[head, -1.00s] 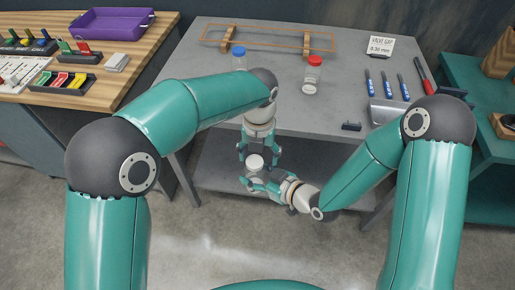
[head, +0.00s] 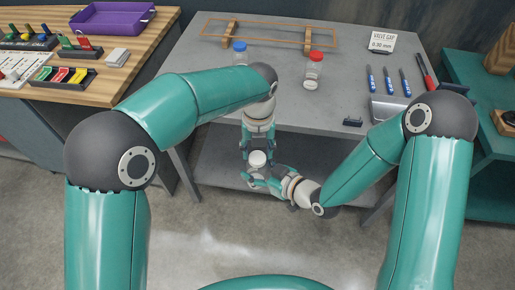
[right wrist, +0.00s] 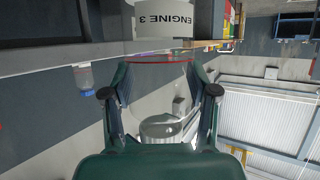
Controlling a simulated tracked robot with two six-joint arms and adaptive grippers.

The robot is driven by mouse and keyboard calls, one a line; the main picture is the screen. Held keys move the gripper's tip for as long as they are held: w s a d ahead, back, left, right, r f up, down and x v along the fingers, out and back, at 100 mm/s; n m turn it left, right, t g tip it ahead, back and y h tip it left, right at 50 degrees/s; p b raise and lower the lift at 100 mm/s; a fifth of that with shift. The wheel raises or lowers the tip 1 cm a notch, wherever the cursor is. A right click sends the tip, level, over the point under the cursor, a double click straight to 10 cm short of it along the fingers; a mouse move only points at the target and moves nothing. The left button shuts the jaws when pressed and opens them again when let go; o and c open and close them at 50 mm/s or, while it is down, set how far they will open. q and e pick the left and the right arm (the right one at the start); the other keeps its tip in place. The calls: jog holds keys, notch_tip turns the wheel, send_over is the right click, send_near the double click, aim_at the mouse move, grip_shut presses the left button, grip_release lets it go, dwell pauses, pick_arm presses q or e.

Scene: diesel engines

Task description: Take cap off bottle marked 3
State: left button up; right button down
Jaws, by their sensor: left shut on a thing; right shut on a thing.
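A bottle with a white cap (head: 257,158) is held off the table, in front of its near edge. In the right wrist view its clear body (right wrist: 160,98) stands between my right fingers, with a white label (right wrist: 165,15) reading "ENGINE 3" beyond them. My left gripper (head: 257,149) comes from above and is shut on the white cap. My right gripper (head: 255,177) is shut on the bottle body below the cap; it also shows in the right wrist view (right wrist: 160,92). The cap appears to be still on the bottle; the joint between them is hidden.
A bottle with a blue cap (head: 240,55) and one with a red cap (head: 315,70) stand on the grey table (head: 280,100). A wooden rack (head: 270,34) is at the back.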

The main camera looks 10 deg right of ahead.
pick_arm(q)
jog(key=n, duration=0.6)
jog(key=shift+f+n, duration=0.1)
jog(key=shift+n, duration=0.3)
jog(key=n, duration=0.6)
jog(key=shift+s+a, duration=0.15)
jog(key=shift+a, duration=0.05)
jog(key=n, duration=0.6)
jog(key=shift+s+a+n, duration=0.1)
jog(key=shift+a+n, duration=0.15)
jog(key=shift+n, duration=0.15)
jog(key=n, duration=0.6)
jog(key=shift+s+a, duration=0.15)
jog(key=shift+s, duration=0.05)
jog(key=n, duration=0.4)
jog(key=shift+s+n, duration=0.1)
jog(key=shift+n, duration=0.2)
jog(key=n, duration=0.4)
jog(key=shift+s, duration=0.15)
jog(key=n, duration=0.6)
jog(key=shift+s+d+n, duration=0.15)
jog(key=shift+d+n, duration=0.15)
jog(key=shift+n, duration=0.1)
jog(key=n, duration=0.4)
jog(key=shift+d+n, duration=0.2)
jog(key=shift+n, duration=0.1)
jog(key=n, duration=0.3)
jog(key=shift+d+n, duration=0.15)
jog(key=shift+n, duration=0.15)
jog(key=shift+r, duration=0.3)
